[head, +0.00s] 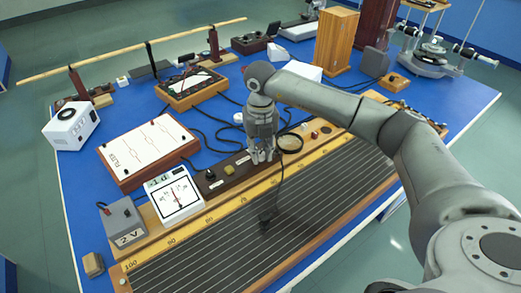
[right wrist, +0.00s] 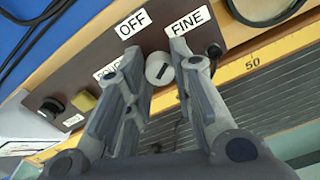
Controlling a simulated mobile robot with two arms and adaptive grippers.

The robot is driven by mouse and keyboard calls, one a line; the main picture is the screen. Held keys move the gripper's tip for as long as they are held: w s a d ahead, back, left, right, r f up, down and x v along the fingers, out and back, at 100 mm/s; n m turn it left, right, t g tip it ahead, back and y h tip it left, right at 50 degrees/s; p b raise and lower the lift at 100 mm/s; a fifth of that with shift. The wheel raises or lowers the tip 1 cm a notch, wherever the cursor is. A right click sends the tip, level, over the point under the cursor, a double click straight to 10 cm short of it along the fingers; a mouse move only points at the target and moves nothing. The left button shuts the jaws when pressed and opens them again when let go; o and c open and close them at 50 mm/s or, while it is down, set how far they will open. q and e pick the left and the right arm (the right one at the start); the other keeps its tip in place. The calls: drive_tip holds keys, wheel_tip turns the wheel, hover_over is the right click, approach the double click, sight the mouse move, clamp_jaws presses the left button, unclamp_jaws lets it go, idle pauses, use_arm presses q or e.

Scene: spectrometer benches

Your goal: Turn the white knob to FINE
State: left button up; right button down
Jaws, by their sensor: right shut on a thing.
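The white knob (right wrist: 159,68) sits on a dark brown panel (right wrist: 230,18), between plates reading OFF (right wrist: 132,24) and FINE (right wrist: 188,22). A third plate (right wrist: 108,72) is partly hidden by a finger. The knob has a short dark mark on its face; which plate it points at is hard to tell. My right gripper (right wrist: 156,58) is shut on the knob, one finger on each side. In the head view my right gripper (head: 262,157) reaches down onto the panel (head: 230,170) and hides the knob. My left gripper is out of view.
A yellow button (right wrist: 83,102) and a black knob (right wrist: 52,107) share the panel. A meter (head: 174,196) stands left of it, and a grey 2 V box (head: 123,222) beyond that.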

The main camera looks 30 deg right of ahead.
sight(260, 153)
drive_tip(key=shift+w+r+m, duration=0.1)
drive_tip(key=shift+m, duration=0.2)
drive_tip(key=c, duration=1.2)
unclamp_jaws()
wheel_tip(260, 153, up, 12)
